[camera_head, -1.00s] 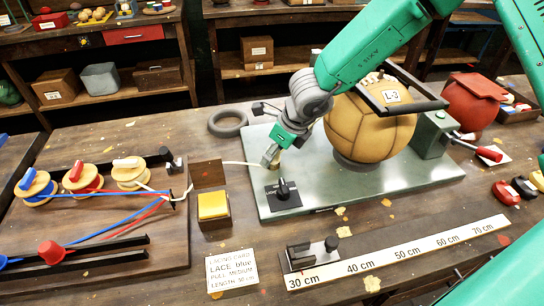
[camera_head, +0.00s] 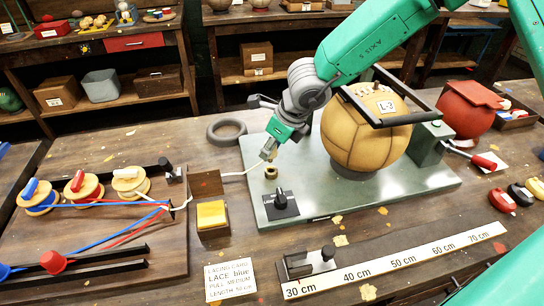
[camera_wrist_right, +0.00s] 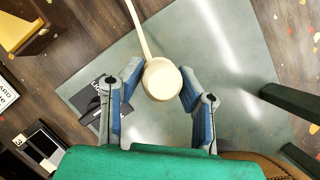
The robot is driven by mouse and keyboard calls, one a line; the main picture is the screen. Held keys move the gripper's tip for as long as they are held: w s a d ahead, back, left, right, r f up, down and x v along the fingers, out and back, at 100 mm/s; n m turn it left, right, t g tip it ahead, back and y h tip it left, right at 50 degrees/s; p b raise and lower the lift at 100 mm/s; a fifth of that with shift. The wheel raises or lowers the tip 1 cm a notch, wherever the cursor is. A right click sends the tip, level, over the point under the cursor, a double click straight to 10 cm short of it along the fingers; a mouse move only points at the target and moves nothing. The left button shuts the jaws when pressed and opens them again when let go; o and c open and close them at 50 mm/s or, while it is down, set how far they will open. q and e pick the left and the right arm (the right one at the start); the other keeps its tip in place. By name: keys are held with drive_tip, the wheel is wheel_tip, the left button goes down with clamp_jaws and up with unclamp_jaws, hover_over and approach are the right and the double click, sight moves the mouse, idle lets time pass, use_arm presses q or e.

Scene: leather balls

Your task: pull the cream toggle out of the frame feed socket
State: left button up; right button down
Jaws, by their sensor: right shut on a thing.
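The cream toggle (camera_wrist_right: 162,79) is a round pale knob with a cream lace (camera_wrist_right: 139,28) running from it. In the wrist view it sits between the fingers of my right gripper (camera_wrist_right: 158,92). In the head view my right gripper (camera_head: 268,153) is shut on the toggle, its tips just above the plate. The frame feed socket (camera_head: 271,172), a small brass-coloured ring, stands on the grey-green plate (camera_head: 300,170) below the tips. The toggle is clear of it, with a small gap. My left gripper is not in view.
A tan leather ball (camera_head: 365,135) under a black frame stands right of the gripper. A black knob (camera_head: 281,201) is in front of the socket. A wooden block (camera_head: 206,183) and yellow pad (camera_head: 211,214) stand left. Lace spools (camera_head: 85,185) lie further left.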

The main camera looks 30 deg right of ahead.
drive_tip(key=shift+s+a+r+p, duration=0.1)
drive_tip(key=shift+r+p, duration=0.15)
drive_tip(key=shift+r, duration=2.65)
drive_tip(key=shift+s+r+p, duration=0.1)
drive_tip(key=shift+r+p, duration=0.15)
drive_tip(key=shift+r, duration=2.6)
drive_tip(key=shift+f+b, duration=2.35)
drive_tip(key=shift+f, duration=2.25)
